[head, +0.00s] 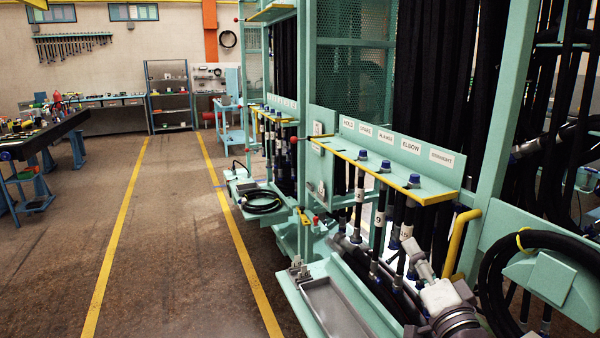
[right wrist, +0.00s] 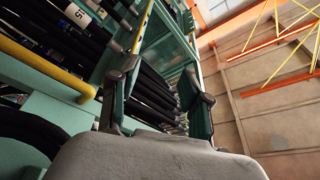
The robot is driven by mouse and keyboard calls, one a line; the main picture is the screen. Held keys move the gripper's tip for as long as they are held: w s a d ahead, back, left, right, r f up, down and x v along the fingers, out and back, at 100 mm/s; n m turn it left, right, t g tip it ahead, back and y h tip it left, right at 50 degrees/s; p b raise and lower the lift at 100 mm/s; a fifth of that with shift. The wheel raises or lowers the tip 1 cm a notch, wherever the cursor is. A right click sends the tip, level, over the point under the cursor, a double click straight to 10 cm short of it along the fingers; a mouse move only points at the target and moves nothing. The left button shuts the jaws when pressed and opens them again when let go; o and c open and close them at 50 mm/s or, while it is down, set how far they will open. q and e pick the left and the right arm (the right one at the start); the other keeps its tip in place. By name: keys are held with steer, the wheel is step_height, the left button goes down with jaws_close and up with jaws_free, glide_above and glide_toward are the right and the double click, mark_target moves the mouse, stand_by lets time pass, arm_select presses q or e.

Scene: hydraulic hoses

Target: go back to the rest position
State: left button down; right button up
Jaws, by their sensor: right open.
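In the right wrist view my right gripper (right wrist: 157,88) is open, with its two dark fingers apart and nothing between them. In the head view my grey right arm reaches in at the bottom right, in front of the hose rack; its fingertips are hard to make out there. The green hose rack (head: 448,190) has a yellow front edge and labels reading HOLD, SPARE, FLANGE, ELBOW and STRAIGHT. Black hoses with blue ends (head: 385,166) hang in it. A hose label (right wrist: 77,15) shows at the upper left of the wrist view. My left gripper is out of view.
A grey tray (head: 318,290) sits on a green ledge below the rack. A coiled black hose (head: 262,202) lies farther back, and another hangs at the right edge. A workbench (head: 45,135) stands at the far left. The floor lane between yellow lines (head: 165,215) is clear.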

steer(key=s+a+f+n+g, duration=0.1)
steer(key=s+f+n+g, duration=0.5)
steer(key=f, duration=0.5)
steer(key=s+a+f+n+g, duration=0.1)
steer(key=s+a+f+g, duration=0.15)
steer(key=s+f, duration=0.7)
steer(key=s+d+f+n+g+h, duration=0.1)
steer(key=s+f+n+g, duration=0.1)
steer(key=s+f+g, duration=0.35)
steer(key=s+d+f+n+g+h, duration=0.1)
steer(key=s+f+n+g+h, duration=0.15)
steer(key=s+f, duration=0.65)
steer(key=s+f+g, duration=0.1)
steer(key=s+f, duration=0.1)
steer(key=f, duration=1)
steer(key=s+f+g, duration=0.1)
steer(key=s+f, duration=0.1)
steer(key=f, duration=1)
steer(key=s+d+f, duration=0.3)
steer(key=s+f, duration=1.2)
steer(key=shift+s+n+g+y, duration=0.35)
steer(key=shift+s+d+f, duration=0.1)
steer(key=shift+s+f, duration=0.05)
steer(key=shift+c, duration=0.5)
steer(key=shift+s, duration=0.1)
